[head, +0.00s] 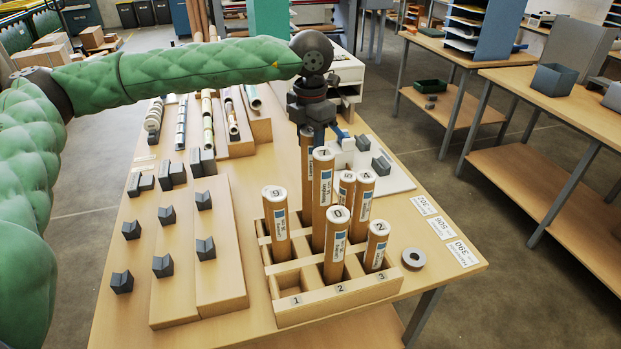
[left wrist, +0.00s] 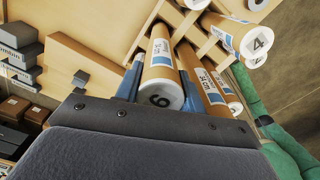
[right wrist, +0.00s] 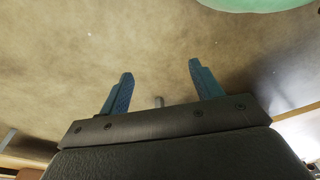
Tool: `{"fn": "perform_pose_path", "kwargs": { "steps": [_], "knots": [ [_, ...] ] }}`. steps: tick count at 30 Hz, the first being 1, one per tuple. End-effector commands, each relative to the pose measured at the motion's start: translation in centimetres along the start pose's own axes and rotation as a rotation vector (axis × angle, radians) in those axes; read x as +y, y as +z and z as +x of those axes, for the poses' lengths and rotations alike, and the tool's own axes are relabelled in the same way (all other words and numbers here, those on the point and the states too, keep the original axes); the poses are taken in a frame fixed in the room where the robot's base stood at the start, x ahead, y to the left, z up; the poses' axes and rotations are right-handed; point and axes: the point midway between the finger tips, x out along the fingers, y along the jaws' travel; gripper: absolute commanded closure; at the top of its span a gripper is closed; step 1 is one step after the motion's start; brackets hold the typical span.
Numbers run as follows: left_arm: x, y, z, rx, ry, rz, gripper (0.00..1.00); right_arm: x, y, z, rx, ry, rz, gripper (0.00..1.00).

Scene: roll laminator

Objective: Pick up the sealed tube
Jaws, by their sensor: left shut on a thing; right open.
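Several brown cardboard tubes with white numbered end caps stand in a wooden rack (head: 340,297). My left gripper (head: 319,130) is over the rack's back left and is shut on one upright brown tube (head: 306,170). In the left wrist view this tube (left wrist: 160,62) lies between the blue fingers, its cap showing what looks like a 6. I cannot tell whether its lower end is still inside the rack. Tubes marked 9 (head: 276,222), 7 (head: 321,190) and 0 (head: 337,240) stand close by. My right gripper (right wrist: 160,85) is open and empty, with floor beyond it.
Grey blocks (head: 163,265) stand on wooden boards left of the rack. A grey ring (head: 414,258) and number cards (head: 440,228) lie to its right. A white board (head: 385,170) with grey blocks is behind. Rolls lie at the far left.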

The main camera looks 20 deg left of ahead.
Motion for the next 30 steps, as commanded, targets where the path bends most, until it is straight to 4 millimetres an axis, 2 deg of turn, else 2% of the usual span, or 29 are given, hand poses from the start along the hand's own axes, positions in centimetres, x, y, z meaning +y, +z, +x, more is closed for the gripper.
{"fn": "perform_pose_path", "kwargs": {
  "steps": [7,14,19,24,30],
  "knots": [
    [0.0,0.1,-0.7,-0.002,0.001,0.0,1.0,0.0,-0.1,0.1,-0.006,-0.001,0.001,0.35],
    [0.0,0.1,-3.7,-0.004,0.001,0.0,1.0,-1.3,-1.4,-3.4,-0.018,-0.018,0.01,0.35],
    [0.0,0.1,-7.4,-0.004,0.002,0.0,1.0,-2.0,-2.6,-7.0,-0.035,-0.031,0.017,0.35],
    [-0.1,0.1,-10.8,-0.003,0.001,0.001,1.0,-2.5,-5.2,-11.3,-0.03,-0.039,0.017,0.35],
    [-0.1,0.1,-14.2,-0.003,0.001,0.0,1.0,-2.9,-7.0,-15.8,-0.028,-0.046,0.017,0.35]
  ]
}}
